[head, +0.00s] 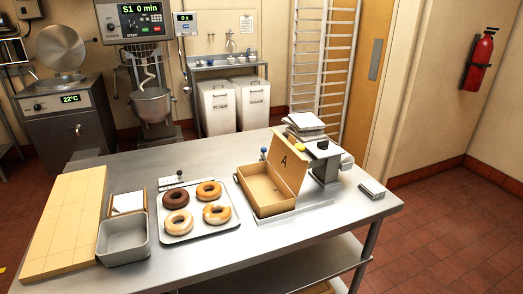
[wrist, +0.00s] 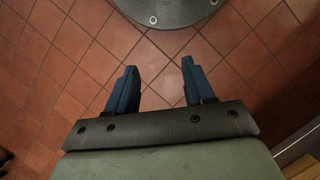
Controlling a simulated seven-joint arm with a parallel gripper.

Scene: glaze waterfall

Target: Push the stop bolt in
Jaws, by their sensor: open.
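I cannot tell for certain which part is the stop bolt. A small blue knob (head: 263,153) stands at the back left of the open cardboard box marked A (head: 270,209). A small dark knob (head: 179,173) stands on a pale bar (head: 184,182) behind the doughnut tray. My gripper (wrist: 159,66) shows only in the wrist view, with its two blue fingers apart and nothing between them. It points down over the red tiled floor, away from the table things. It is not visible in the head view.
The steel table (head: 183,255) holds a tray (head: 216,236) of doughnuts, a grey bin (head: 122,241), a wooden board (head: 66,222) and a device topped with stacked sheets (head: 305,122). A small stack (head: 373,189) lies at the right. The table's front strip is clear.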

